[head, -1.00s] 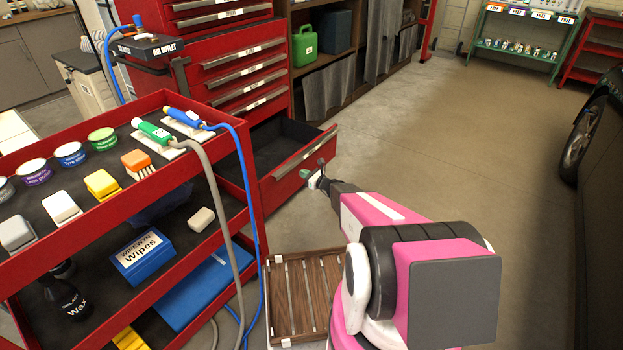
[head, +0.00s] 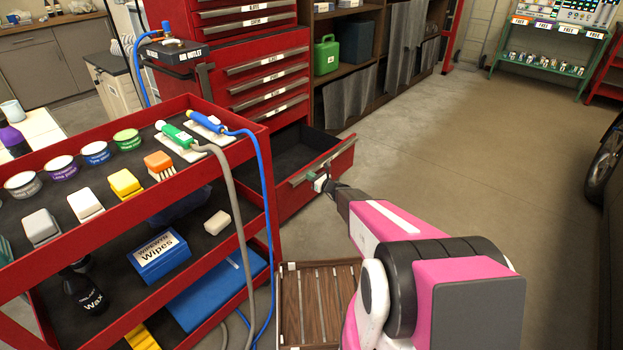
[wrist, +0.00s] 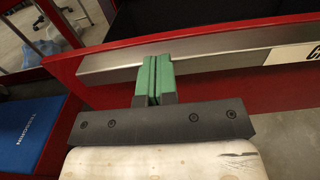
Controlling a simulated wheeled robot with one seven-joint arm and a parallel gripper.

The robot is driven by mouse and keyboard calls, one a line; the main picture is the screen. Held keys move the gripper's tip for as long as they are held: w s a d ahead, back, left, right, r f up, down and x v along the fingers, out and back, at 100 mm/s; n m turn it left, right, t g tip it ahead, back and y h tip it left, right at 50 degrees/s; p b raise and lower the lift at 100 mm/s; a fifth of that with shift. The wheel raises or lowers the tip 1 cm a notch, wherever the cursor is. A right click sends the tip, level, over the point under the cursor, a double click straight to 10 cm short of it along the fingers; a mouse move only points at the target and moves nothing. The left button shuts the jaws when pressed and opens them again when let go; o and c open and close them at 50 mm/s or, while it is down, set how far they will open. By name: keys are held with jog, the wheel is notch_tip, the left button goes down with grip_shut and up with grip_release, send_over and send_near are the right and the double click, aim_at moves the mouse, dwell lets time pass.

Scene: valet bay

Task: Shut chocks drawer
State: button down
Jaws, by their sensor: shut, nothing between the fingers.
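The chocks drawer (head: 262,165) is the bottom drawer of the red tool cabinet and stands pulled out, with its dark inside showing. Its red front with a long metal handle (head: 316,163) faces me. In the wrist view the handle (wrist: 215,47) runs across the top, and the start of a white label (wrist: 297,53) shows at the right edge. My gripper (head: 319,184) is at the drawer front. In the wrist view its green fingertips (wrist: 154,76) are together, with nothing between them, and overlap the handle's lower edge. I cannot tell for sure whether they touch it.
A red cart (head: 103,273) with cans, brushes and hoses stands close on the left. The cabinet's upper drawers (head: 268,75) are shut. Floor (head: 480,170) to the right is clear.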

jog(key=x, duration=3.8)
jog(key=shift+w+a, duration=0.25)
jog(key=shift+w, duration=0.05)
